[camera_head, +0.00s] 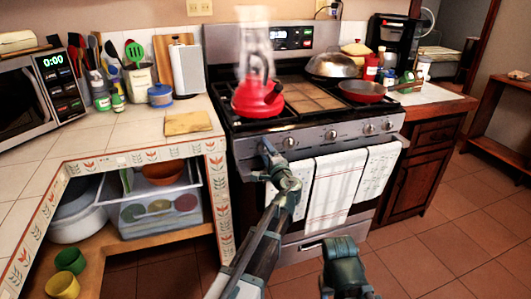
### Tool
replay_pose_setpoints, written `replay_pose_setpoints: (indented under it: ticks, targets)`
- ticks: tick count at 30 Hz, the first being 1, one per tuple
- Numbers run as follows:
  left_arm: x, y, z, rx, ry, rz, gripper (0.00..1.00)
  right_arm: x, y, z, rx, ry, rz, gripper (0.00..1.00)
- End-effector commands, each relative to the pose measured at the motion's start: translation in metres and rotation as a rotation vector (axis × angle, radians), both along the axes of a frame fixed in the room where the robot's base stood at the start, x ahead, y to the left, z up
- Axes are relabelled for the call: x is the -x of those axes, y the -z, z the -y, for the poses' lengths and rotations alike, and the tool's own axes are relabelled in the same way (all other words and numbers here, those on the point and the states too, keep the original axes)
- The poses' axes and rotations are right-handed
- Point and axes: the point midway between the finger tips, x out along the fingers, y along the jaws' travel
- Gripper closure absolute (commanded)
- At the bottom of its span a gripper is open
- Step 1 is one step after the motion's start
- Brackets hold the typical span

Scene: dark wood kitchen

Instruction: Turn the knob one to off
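The stove (316,165) stands in the middle of the view with a row of knobs along its front panel. One knob (289,142) shows just right of my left gripper (267,150), and others (330,135) sit further right. My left gripper is at the left part of the panel, in front of where a leftmost knob might be; it hides that spot. I cannot tell whether it touches a knob or how far its fingers are apart. A red kettle (258,101) steams on the stove's left side.
White towels (333,188) hang on the oven handle below the panel. A red pan (362,91) and a domed lid (331,66) are on the stove's right side. A tiled counter (100,135) with a wooden board (188,123) adjoins at left. The floor at right is clear.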

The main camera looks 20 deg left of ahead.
Motion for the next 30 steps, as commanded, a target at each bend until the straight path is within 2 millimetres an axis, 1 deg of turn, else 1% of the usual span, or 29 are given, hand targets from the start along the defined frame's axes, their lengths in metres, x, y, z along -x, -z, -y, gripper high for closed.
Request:
replay_pose_setpoints:
  ticks: [9,13,17,24,30]
  targets:
    - [0.0,0.0,0.0,0.001,0.0,0.001,0.13,0.0,0.0,0.0,0.0,0.0,0.0,0.5]
    - [0.008,0.0,0.005,0.001,0.001,0.001,0.13,0.0,0.0,0.0,0.0,0.0,0.0,0.5]
    - [0.028,0.0,0.017,0.001,0.003,0.001,0.13,0.0,0.0,0.0,0.0,0.0,0.0,0.5]
    - [0.073,0.0,0.047,0.001,0.003,0.001,0.13,0.0,0.0,0.0,0.0,0.0,0.0,0.5]
    - [0.099,0.0,0.066,0.001,0.003,0.001,0.13,0.0,0.0,0.0,0.0,0.0,0.0,0.5]
